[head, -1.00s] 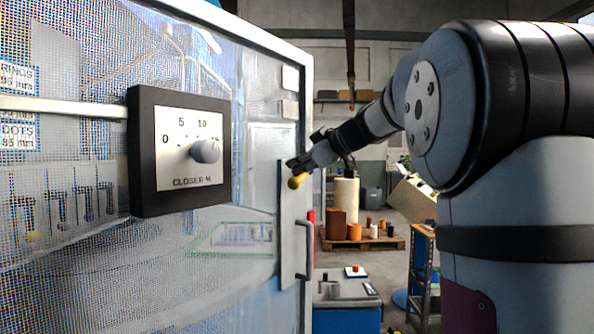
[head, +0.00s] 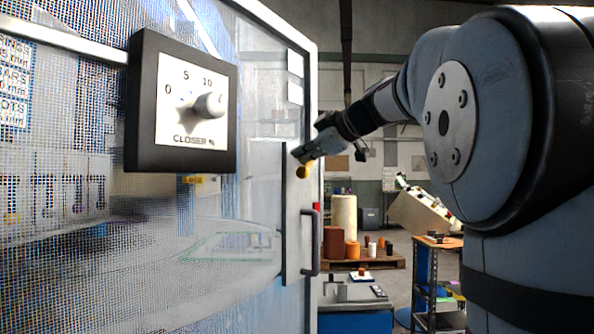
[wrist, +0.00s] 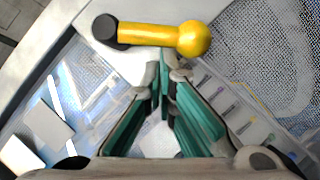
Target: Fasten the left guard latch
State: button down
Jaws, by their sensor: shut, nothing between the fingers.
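The guard latch shows in the wrist view as a yellow lever (wrist: 150,35) with a round yellow ball end (wrist: 194,39) and a black pivot (wrist: 104,28) on a pale frame. The lever lies across the top of that view. My gripper (wrist: 165,72) is shut and empty, its tips just below the lever; I cannot tell whether they touch it. In the head view the latch's yellow end (head: 304,172) shows just below my gripper (head: 297,156), by the metal plate on the guard door's edge. The rest of the latch is hidden there.
The mesh guard door (head: 250,215) fills the left, with a dial box (head: 145,110) and a dark pull handle (head: 310,243). A blue-sided bench (head: 355,318), a pallet (head: 385,261) with rolls and a shelf cart (head: 437,285) stand beyond. My arm covers the right.

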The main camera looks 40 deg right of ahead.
aim_at(307, 169)
jog(key=shift+w+d+f+n+t+h+b, duration=0.1)
jog(key=shift+f+n+t+h+b, duration=0.4)
jog(key=shift+b, duration=2.15)
jog(key=shift+w+d+f+n+t+h+b, duration=0.15)
jog(key=shift+f+n+b, duration=0.65)
jog(key=shift+b, duration=1.8)
jog(key=n+b, duration=0.1)
jog(key=b, duration=0.2)
jog(key=f+n+t+b, duration=0.1)
jog(key=b, duration=0.2)
jog(key=shift+d+f+h, duration=0.15)
jog(key=shift+d+h, duration=0.1)
jog(key=shift+d+f+b, duration=0.25)
jog(key=shift+b, duration=0.8)
jog(key=shift+w+d+f+b, duration=0.15)
jog(key=shift+d+f+b, duration=0.1)
jog(key=shift+b, duration=0.3)
jog(key=shift+a, duration=0.1)
